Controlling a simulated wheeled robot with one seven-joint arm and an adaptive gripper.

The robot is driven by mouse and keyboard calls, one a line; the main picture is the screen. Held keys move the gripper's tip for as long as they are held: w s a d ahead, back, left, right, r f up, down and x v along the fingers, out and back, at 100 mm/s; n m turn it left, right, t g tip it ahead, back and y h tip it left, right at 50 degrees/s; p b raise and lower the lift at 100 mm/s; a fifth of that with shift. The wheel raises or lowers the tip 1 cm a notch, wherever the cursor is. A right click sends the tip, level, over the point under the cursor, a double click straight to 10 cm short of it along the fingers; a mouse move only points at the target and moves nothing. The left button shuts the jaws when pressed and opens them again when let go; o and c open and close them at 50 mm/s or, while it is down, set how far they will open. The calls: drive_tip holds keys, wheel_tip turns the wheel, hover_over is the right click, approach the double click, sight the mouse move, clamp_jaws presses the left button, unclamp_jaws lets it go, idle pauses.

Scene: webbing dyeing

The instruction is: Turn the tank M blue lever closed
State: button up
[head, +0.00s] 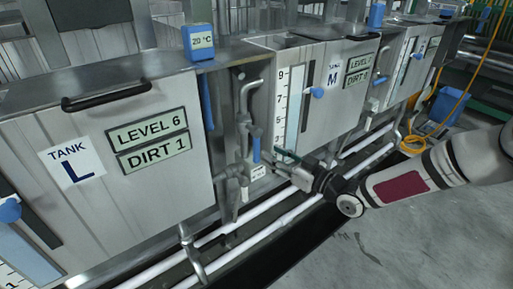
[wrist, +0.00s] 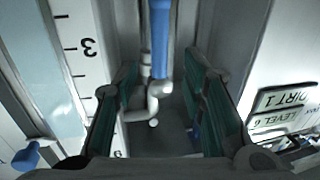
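Tank M (head: 305,110) is the grey steel tank at the middle right, marked M. An upright blue lever (head: 257,149) hangs on the pipework at its left side, above a small white label. In the wrist view, which is upside down, a blue bar (wrist: 160,42), apparently this lever, runs down from the top edge between my fingers. My gripper (head: 283,156) is just right of the lever in the head view. Its green-padded fingers (wrist: 162,85) are spread wide, one on each side of the bar, with gaps showing. I cannot tell the depth between them.
Tank L (head: 95,185) stands at the left. Grey pipes (head: 243,120) crowd the gap between tanks. Tank M's scale (head: 284,108) and blue knob (head: 317,91) are close to my gripper. White pipes (head: 270,232) run low along the front. Open floor (head: 410,235) lies right.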

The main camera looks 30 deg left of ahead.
sight(259, 146)
drive_tip(key=a, duration=0.2)
drive_tip(key=w+a, duration=0.1)
drive_tip(key=a, duration=0.2)
drive_tip(key=a+b, duration=0.1)
drive_tip(key=a, duration=0.1)
drive_tip(key=shift+w+a, duration=0.15)
drive_tip(key=shift+w, duration=0.1)
clamp_jaws()
